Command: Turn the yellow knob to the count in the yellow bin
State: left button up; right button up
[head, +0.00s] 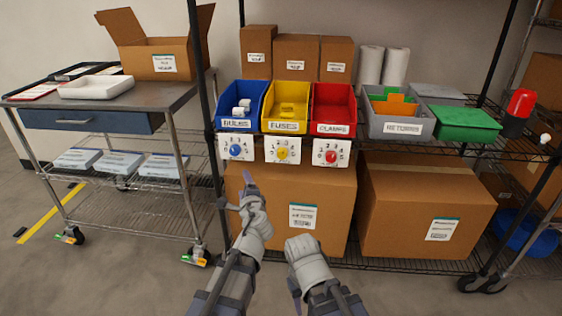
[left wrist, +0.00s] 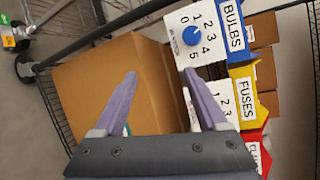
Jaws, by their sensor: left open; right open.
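The yellow bin (head: 269,125), labelled FUSES, stands on the shelf between the blue and red bins. Yellow pieces (head: 288,110) lie in it; their exact number is unclear. Below it is a white numbered dial plate with the yellow knob (head: 283,153); its setting is too small to read. In the left wrist view the yellow bin (left wrist: 243,72) shows at the right, and my finger hides the yellow knob. My left gripper (head: 243,193) is open and empty, below and left of the yellow knob. My right gripper (head: 296,287) is low, its fingers mostly hidden.
A blue knob (head: 236,149) and a red knob (head: 331,156) flank the yellow one closely. Large cardboard boxes (head: 265,200) (head: 425,190) fill the lower shelf. A wheeled cart (head: 100,122) stands left. A grey returns bin (head: 375,127) is to the right.

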aim_at(281, 155)
pick_arm(q)
jog(key=w+d+r+m+t+h, duration=0.1)
jog(key=d+r+m+h, duration=0.15)
jog(key=d+m, duration=0.25)
jog(key=w+d+r+m+t+h, duration=0.1)
jog(key=d+r+m+t+h, duration=0.15)
jog(key=d+m, duration=0.3)
jog(key=shift+n+g, duration=0.35)
jog(key=shift+n, duration=0.1)
jog(key=shift+w+d+f, duration=0.1)
jog(key=shift+w+f, duration=0.1)
jog(key=shift+w, duration=1.65)
jog(key=shift+w+d+f, duration=0.1)
jog(key=shift+w+f, duration=0.1)
jog(key=shift+w, duration=1.65)
jog(key=shift+c, duration=0.2)
grip_shut()
